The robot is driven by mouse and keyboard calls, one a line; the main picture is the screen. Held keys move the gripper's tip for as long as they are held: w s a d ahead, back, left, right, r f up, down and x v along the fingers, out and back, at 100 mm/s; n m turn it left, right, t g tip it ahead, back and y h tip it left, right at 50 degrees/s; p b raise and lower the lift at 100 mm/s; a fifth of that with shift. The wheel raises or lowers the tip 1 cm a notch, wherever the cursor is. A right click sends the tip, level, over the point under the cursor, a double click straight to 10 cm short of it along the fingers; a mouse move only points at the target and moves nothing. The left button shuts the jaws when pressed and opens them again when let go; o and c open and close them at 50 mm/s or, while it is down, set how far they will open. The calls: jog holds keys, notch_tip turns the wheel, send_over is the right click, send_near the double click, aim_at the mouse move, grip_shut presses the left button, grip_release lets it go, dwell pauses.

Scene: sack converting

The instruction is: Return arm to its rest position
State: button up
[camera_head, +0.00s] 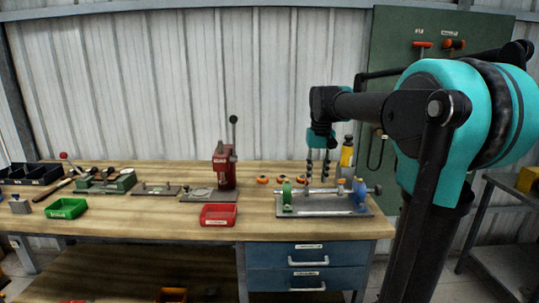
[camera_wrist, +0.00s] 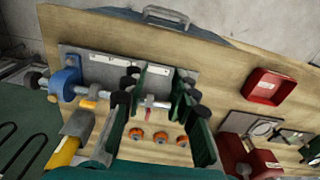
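My gripper (camera_head: 318,176) hangs from my teal and black arm, pointing down over the right part of the workbench in the head view. In the wrist view its two green fingers with dark pads stand apart, so my gripper (camera_wrist: 160,86) is open. Nothing is held between the fingers. Below and beyond them is a metal plate fixture (camera_head: 318,210) with a horizontal rod, a green block (camera_head: 287,193) and a blue block (camera_head: 359,191). The fixture also shows in the wrist view (camera_wrist: 100,62). How far the fingertips are above the rod I cannot tell.
Several orange round pieces (camera_wrist: 160,136) lie on the bench near the fixture. A yellow bottle-like tool (camera_head: 347,153) stands behind it. A red press (camera_head: 224,167) and red bin (camera_head: 218,215) are to the left. A green board (camera_head: 395,60) is behind my arm.

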jog(key=s+d+f+t, duration=0.3)
jog(key=s+f, duration=1.9)
jog(key=f, duration=0.3)
jog(key=shift+d+f+t, duration=0.2)
jog(key=shift+f+t, duration=0.1)
jog(key=shift+f, duration=0.1)
